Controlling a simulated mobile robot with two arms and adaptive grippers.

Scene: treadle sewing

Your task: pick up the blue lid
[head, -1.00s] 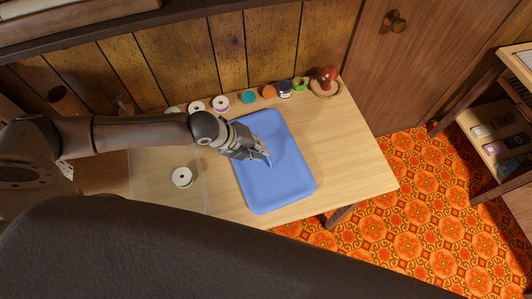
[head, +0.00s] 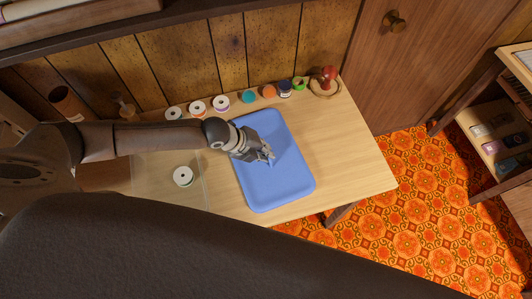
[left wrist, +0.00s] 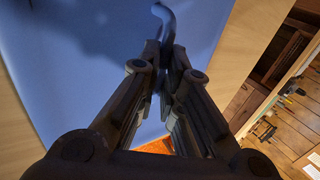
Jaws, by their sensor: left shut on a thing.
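The blue lid (head: 285,185) is a flat rounded rectangle lying on the light wooden table. It has a thin raised blue handle near its middle. My left gripper (head: 267,155) is over the middle of the lid, with its fingers shut on the handle. In the left wrist view the fingertips (left wrist: 170,52) close around the lower part of the curved handle (left wrist: 166,18), and the lid's surface (left wrist: 60,45) fills much of the picture. The fingers hide part of the handle. Whether the lid is lifted at all I cannot tell. My right gripper is not in view.
Several thread spools and small pots, such as the teal one (head: 249,97), line the table's back edge, with a red pincushion (head: 328,75) at the back right. A white spool (head: 183,176) stands left of the lid. The table (head: 355,170) is clear to its right.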

